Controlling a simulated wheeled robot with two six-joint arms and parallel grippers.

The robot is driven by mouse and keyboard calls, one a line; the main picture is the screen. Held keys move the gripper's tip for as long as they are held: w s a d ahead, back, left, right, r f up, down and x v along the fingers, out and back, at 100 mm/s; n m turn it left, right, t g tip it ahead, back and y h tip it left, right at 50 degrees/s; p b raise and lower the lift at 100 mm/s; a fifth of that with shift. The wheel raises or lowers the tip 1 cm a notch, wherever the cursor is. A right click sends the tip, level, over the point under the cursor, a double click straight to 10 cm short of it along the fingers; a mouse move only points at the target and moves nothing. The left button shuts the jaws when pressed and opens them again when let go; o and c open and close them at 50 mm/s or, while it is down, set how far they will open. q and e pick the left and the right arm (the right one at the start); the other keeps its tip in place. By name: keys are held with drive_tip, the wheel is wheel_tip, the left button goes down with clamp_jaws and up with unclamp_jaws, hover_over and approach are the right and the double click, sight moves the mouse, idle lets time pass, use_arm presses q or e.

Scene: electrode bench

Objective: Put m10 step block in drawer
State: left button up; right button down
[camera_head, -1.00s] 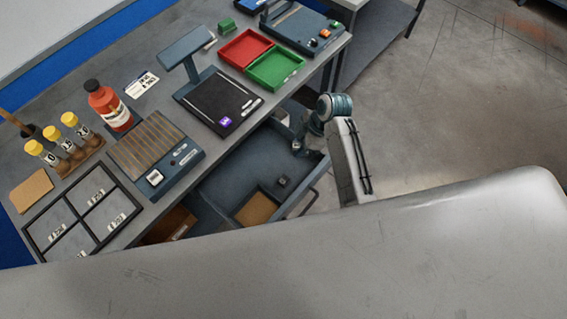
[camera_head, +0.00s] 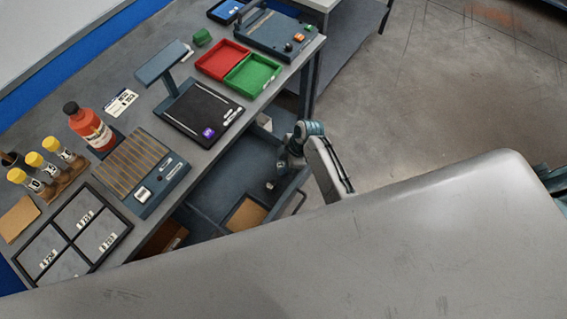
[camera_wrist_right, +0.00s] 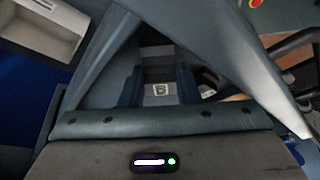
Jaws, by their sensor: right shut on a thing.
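The step block (camera_head: 271,185) is a small dark block with a pale mark on top. In the head view it is at the lower end of my right gripper (camera_head: 274,177), over the open drawer (camera_head: 235,170) under the bench. In the right wrist view my right gripper (camera_wrist_right: 159,88) is shut on the block (camera_wrist_right: 160,90), which shows between two dark blue fingers. The fingers and drawer are similar dark blue, so whether the block touches the drawer floor cannot be told. My left gripper is not in view.
A brown-floored compartment (camera_head: 246,214) lies in the drawer's near part, and a white box (camera_head: 264,122) at its far end. The bench above holds a black scale (camera_head: 200,110), red tray (camera_head: 222,60), green tray (camera_head: 252,74), slatted block (camera_head: 132,165) and red bottle (camera_head: 90,127).

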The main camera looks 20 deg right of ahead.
drive_tip(key=c, duration=1.1)
unclamp_jaws()
drive_tip(key=b+v, duration=0.1)
drive_tip(key=v, duration=1.1)
drive_tip(key=shift+a+r, duration=0.1)
